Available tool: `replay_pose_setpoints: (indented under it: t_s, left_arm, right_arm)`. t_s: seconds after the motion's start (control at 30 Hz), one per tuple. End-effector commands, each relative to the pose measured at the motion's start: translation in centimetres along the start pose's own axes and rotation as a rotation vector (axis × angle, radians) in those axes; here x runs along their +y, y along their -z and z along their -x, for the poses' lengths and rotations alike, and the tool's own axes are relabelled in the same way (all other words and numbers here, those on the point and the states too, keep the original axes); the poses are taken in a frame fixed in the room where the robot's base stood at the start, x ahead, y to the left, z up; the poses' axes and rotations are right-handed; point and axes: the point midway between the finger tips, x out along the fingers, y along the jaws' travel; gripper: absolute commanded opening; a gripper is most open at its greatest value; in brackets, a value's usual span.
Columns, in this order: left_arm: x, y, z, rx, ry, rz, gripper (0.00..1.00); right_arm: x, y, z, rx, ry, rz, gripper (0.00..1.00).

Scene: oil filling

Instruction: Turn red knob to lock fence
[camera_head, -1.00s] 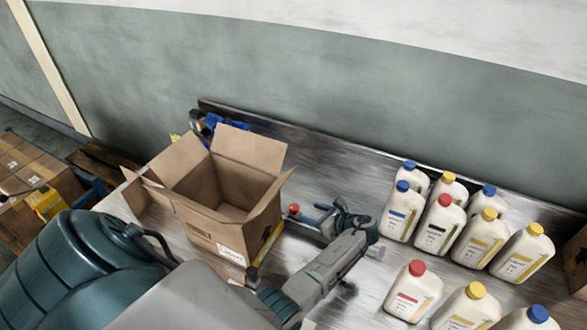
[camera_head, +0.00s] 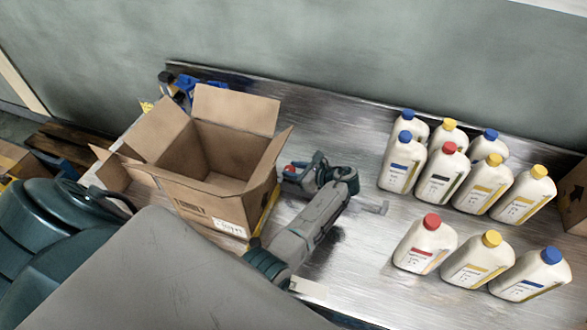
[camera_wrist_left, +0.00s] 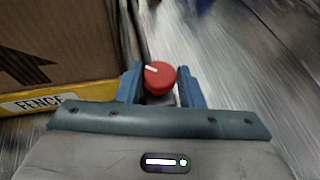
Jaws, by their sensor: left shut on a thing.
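The red knob (camera_wrist_left: 160,77) has a white mark on its top and sits beside the yellow fence (camera_wrist_left: 60,98), which carries the word FENCE. My left gripper (camera_wrist_left: 160,86) is shut on the knob, with one blue finger on each side of it. In the head view the knob (camera_head: 289,168) shows as a small red patch at my left gripper (camera_head: 291,176), just right of the box. Part of the fence (camera_head: 265,212) shows along the box's right side. My right gripper is not in view.
An open cardboard box (camera_head: 218,212) stands on the metal table (camera_head: 330,105) beside the fence, its flaps spread. Several white bottles with coloured caps (camera_head: 430,242) stand at the right.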

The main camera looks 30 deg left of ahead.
Motion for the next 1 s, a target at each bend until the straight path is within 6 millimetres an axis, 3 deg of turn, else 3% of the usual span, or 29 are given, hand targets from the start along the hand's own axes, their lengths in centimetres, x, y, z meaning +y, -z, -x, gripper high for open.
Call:
replay_pose_setpoints:
  t_s: [0.27, 0.47, 0.7, 1.0]
  left_arm:
    - [0.1, -0.1, -0.1, -0.002, 0.008, -0.006, 0.11]
    - [0.3, -0.3, -0.1, -0.003, 0.07, -0.034, 0.11]
    - [0.6, -0.3, -0.2, -0.004, 0.229, -0.099, 0.11]
    - [0.9, -0.1, -0.5, -0.006, 0.464, -0.195, 0.11]
  right_arm:
    - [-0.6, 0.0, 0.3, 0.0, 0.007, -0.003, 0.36]
    - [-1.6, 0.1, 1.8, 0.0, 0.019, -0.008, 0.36]
    - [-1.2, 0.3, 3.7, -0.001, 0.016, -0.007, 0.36]
    - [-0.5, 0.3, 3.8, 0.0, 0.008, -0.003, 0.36]
